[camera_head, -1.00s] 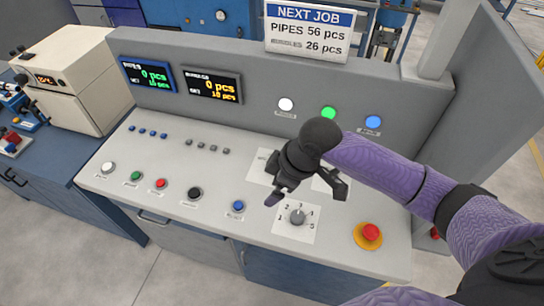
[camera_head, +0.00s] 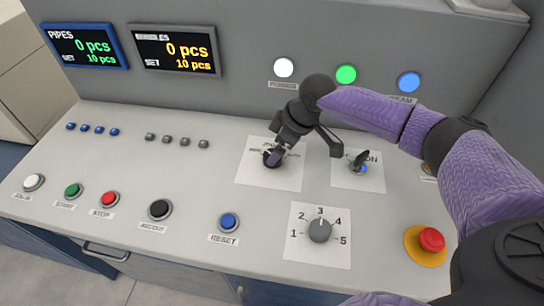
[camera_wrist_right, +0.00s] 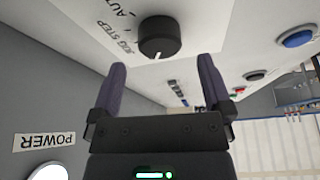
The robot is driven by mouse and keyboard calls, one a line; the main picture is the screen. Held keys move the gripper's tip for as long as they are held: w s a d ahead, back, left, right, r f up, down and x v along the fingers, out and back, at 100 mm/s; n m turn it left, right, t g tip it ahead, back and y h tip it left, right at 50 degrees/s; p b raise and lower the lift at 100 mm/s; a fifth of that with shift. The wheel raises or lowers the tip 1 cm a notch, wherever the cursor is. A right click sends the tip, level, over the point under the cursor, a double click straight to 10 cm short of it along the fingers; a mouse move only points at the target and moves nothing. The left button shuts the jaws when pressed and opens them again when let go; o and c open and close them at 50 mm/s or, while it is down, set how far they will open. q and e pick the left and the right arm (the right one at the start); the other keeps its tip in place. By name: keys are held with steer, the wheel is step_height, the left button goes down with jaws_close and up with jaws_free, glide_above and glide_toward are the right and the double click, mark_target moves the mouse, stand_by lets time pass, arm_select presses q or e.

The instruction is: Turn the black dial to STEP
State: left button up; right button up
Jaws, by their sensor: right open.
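The black dial (camera_head: 272,157) sits on a white label plate (camera_head: 262,176) on the sloped panel, partly hidden by my right gripper in the head view. In the right wrist view the black dial (camera_wrist_right: 159,38) stands just beyond the fingertips, with a white pointer mark on its edge. Printed words beside it read JOG, STEP and AUTO, upside down in that view. My right gripper (camera_head: 304,150) is open above the dial; in the wrist view its two fingers (camera_wrist_right: 162,66) are spread wide, with nothing between them. My left gripper is not in view.
A grey numbered dial (camera_head: 319,230), a small switch (camera_head: 357,163) and a red emergency button (camera_head: 431,240) are nearby. Push buttons, including a blue RESET button (camera_head: 229,222), line the front. Displays and lamps are on the upright panel behind.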

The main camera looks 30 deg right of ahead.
steer(key=x, duration=0.3)
steer(key=shift+w+f+b, duration=0.1)
steer(key=shift+f+b, duration=0.2)
steer(key=shift+b, duration=0.1)
steer(key=shift+c, duration=0.3)
steer(key=shift+r, duration=0.1)
steer(key=c, duration=1.2)
